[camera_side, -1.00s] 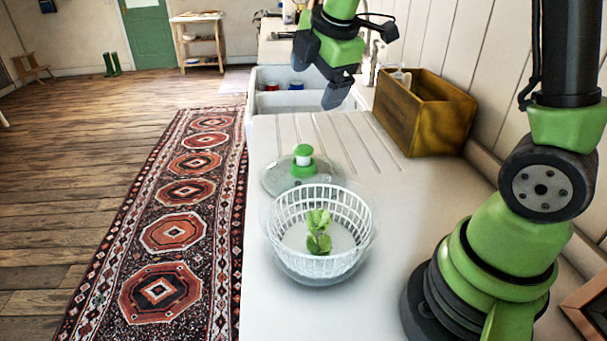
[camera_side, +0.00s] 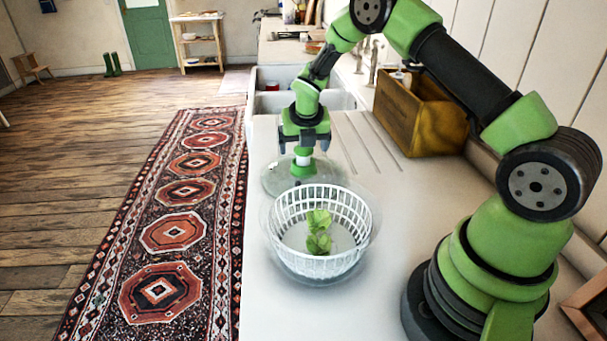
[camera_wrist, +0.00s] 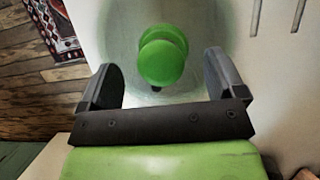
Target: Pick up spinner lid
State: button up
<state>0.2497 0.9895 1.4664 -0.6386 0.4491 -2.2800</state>
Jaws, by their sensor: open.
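The spinner lid (camera_side: 279,181) is a clear round disc with a green and white knob. It lies on the pale counter just behind the salad spinner bowl. My gripper (camera_side: 304,148) is above the lid, pointing down, with its fingers at either side of the knob's height. In the wrist view, the lid's green knob (camera_wrist: 162,60) shows just ahead of and between the open fingers of my gripper (camera_wrist: 162,80). Whether the fingers touch the knob is not clear.
The clear bowl with a white basket (camera_side: 285,262) stands in front of the lid, with green leaves (camera_side: 319,232) inside. A wooden box (camera_side: 425,120) stands by the wall at right. A white sink (camera_side: 335,101) lies behind. The counter's front is clear.

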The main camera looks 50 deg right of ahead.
aim_at(304, 170)
jog(key=x, duration=0.4)
jog(key=shift+s+f, duration=0.1)
jog(key=shift+f, duration=0.15)
jog(key=shift+c, duration=0.5)
jog(key=c, duration=1.1)
jog(key=shift+r, duration=0.15)
